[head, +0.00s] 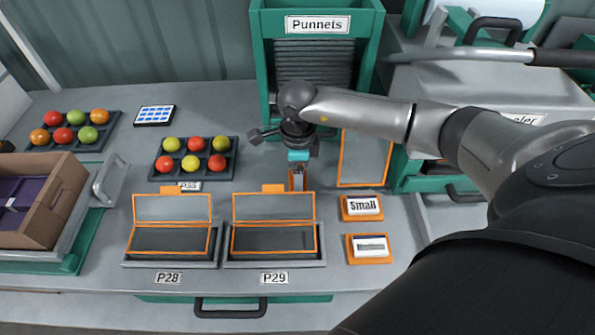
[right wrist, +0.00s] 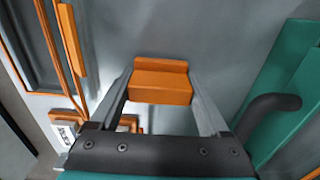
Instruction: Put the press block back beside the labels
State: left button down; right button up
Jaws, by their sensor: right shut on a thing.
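The orange press block (right wrist: 160,88) is held between the two fingers of my right gripper (head: 297,181), with a raised lip along its far edge in the right wrist view. In the head view the gripper points down behind the P29 punnet (head: 275,262), left of the labels, and mostly hides the block. The "Small" labels (head: 362,205) lie in an orange holder to the right. A second orange holder with a white label (head: 370,247) lies just in front of it. My left gripper is not in view.
The P28 punnet (head: 172,264) stands left of P29; both have orange-framed lids raised. Trays of tomatoes (head: 152,175) lie behind. An orange-framed panel (head: 363,160) stands behind the labels. The teal Punnets dispenser (head: 262,60) rises at the back. A cardboard box (head: 60,212) is at left.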

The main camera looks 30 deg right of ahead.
jog(key=shift+f+b, duration=0.4)
jog(key=shift+f, duration=0.05)
jog(key=o, duration=1)
jog(key=shift+c, duration=0.2)
jog(key=shift+c, duration=0.4)
jog(key=shift+r, duration=0.1)
jog(key=shift+r+p, duration=2.7)
jog(key=shift+r, duration=0.75)
